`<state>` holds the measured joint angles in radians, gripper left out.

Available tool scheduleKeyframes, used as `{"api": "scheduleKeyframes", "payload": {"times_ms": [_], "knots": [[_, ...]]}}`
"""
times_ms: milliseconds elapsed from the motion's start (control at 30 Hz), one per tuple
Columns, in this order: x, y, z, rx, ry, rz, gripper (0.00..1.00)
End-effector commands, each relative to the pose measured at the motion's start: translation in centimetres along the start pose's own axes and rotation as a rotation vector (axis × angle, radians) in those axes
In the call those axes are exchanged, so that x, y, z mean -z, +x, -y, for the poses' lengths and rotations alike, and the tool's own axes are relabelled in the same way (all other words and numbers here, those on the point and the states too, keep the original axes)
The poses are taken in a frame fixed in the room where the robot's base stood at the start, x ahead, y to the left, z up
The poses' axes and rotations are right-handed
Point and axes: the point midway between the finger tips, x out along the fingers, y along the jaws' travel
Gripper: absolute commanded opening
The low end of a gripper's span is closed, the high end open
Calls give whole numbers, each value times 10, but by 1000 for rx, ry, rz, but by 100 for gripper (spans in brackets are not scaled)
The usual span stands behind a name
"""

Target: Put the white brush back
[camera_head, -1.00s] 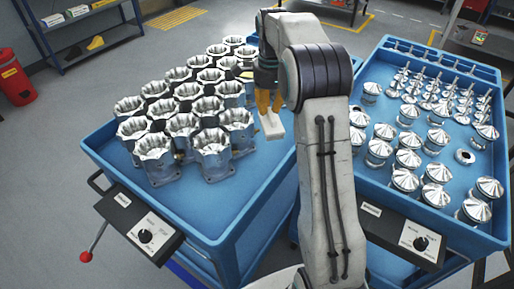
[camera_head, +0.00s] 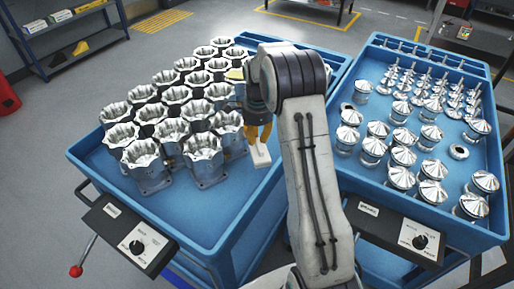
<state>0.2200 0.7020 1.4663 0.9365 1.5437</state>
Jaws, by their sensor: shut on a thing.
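My gripper (camera_head: 257,132) has yellow-orange fingers and points down over the right part of the left blue cart (camera_head: 225,226). It is shut on the white brush (camera_head: 260,155), a small pale block that shows below the fingertips. The brush is just right of the silver machined housings (camera_head: 203,158). Its upper part is hidden by the fingers. I cannot tell whether its lower end touches the cart's floor.
Several rows of open-topped housings fill the left cart's left and middle. The cart's front right floor is bare. A second blue cart (camera_head: 430,215) on the right holds several cone-topped metal parts (camera_head: 403,156) and thin-stemmed ones. Control boxes (camera_head: 132,240) hang on the front edges.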

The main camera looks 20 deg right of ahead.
Motion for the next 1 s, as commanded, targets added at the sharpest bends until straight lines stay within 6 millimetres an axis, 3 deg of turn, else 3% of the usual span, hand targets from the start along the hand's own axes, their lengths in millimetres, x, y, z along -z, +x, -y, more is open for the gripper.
{"api": "scheduleKeyframes", "payload": {"times_ms": [167,500,1000], "knots": [[0,8,-1,-2,0,0,0],[0,45,-2,-1,0,0,0],[0,52,-2,0,0,0,0]]}}
